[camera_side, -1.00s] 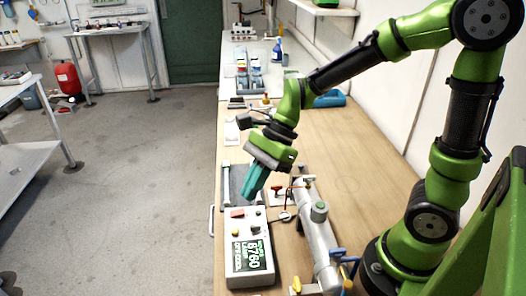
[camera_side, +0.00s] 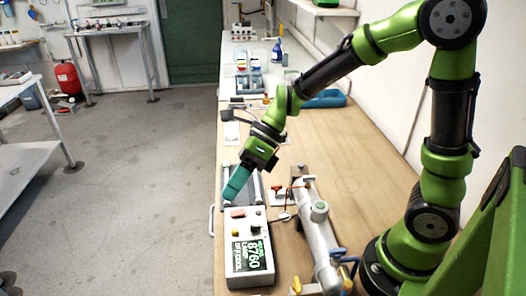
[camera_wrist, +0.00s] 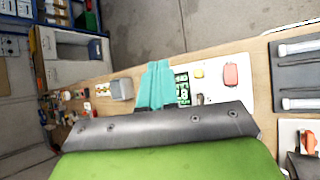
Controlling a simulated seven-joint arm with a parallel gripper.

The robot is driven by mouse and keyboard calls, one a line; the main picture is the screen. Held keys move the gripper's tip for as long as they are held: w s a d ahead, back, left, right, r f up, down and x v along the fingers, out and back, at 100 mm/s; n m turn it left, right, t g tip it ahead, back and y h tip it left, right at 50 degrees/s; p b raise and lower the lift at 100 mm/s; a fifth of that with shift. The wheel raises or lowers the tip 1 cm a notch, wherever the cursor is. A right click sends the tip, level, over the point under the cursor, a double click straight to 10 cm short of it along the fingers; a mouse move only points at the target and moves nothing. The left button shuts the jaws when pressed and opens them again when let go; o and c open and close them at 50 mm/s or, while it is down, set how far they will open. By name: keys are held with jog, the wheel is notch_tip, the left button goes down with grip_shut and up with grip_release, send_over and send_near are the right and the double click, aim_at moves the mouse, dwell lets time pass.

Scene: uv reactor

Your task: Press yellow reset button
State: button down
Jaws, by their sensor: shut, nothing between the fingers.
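The control box (camera_side: 240,279) is white with a lit display (camera_side: 252,254), lying on the bench. Its small yellow button (camera_side: 236,233) is on the left of the top face, between the display and a larger red button (camera_side: 238,213). In the wrist view the yellow button (camera_wrist: 199,73) shows uncovered, to the right of my teal fingers. My gripper (camera_side: 232,191) is shut and empty, tilted downward. In the side view its fingertips appear beyond the red button, apart from the yellow one. The fingers hide part of the display (camera_wrist: 182,88) in the wrist view.
Two dark knobs (camera_side: 255,222) sit on the box's right side. A dark tray with white tubes (camera_wrist: 298,65) lies by the box.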

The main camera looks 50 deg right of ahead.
aim_at(237, 227)
jog(key=shift+f, duration=4.05)
jog(key=shift+f, duration=0.1)
jog(key=shift+f, duration=0.3)
jog(key=shift+f, duration=0.45)
jog(key=shift+r, duration=0.9)
jog(key=shift+r, duration=2.5)
